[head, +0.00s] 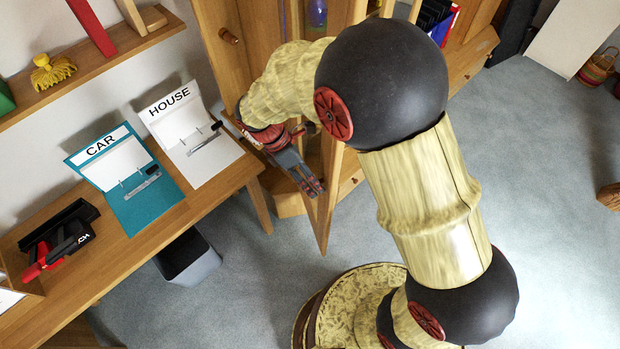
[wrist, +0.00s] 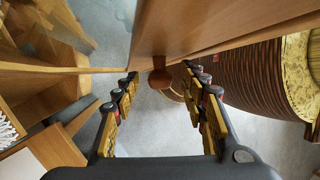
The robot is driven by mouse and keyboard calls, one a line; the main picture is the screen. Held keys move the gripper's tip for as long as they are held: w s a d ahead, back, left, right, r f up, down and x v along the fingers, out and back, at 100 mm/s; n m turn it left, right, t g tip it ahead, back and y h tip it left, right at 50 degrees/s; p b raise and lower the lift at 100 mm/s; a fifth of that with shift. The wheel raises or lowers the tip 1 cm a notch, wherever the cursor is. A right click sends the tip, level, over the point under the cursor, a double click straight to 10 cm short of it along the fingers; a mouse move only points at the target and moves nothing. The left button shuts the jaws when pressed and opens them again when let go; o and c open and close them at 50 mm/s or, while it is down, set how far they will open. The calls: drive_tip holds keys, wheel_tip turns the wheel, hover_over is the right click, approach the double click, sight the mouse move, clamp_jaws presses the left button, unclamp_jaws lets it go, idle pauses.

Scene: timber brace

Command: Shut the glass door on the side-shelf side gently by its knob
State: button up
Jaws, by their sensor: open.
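A wooden-framed door (head: 328,195) of the cabinet (head: 208,18) stands open, seen nearly edge-on in the head view. My gripper (head: 314,190) is at the left of this door's frame, near its lower end in the picture. In the wrist view a round brown knob (wrist: 160,78) sticks out from the door frame (wrist: 190,28). My open gripper (wrist: 161,88) has its fingertips on either side of the knob, with gaps visible on both sides. The knob at my gripper is hidden in the head view. Another round knob (head: 229,36) shows on a wooden panel at the upper left.
A desk (head: 215,200) with blue CAR (head: 135,195) and white HOUSE (head: 190,140) binders stands at the left, below a wall shelf (head: 110,55). A grey bin (head: 188,258) is under the desk. Open floor (head: 545,160) lies to the right.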

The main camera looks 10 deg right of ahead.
drive_tip(key=shift+c, duration=0.4)
clamp_jaws()
idle(0.5)
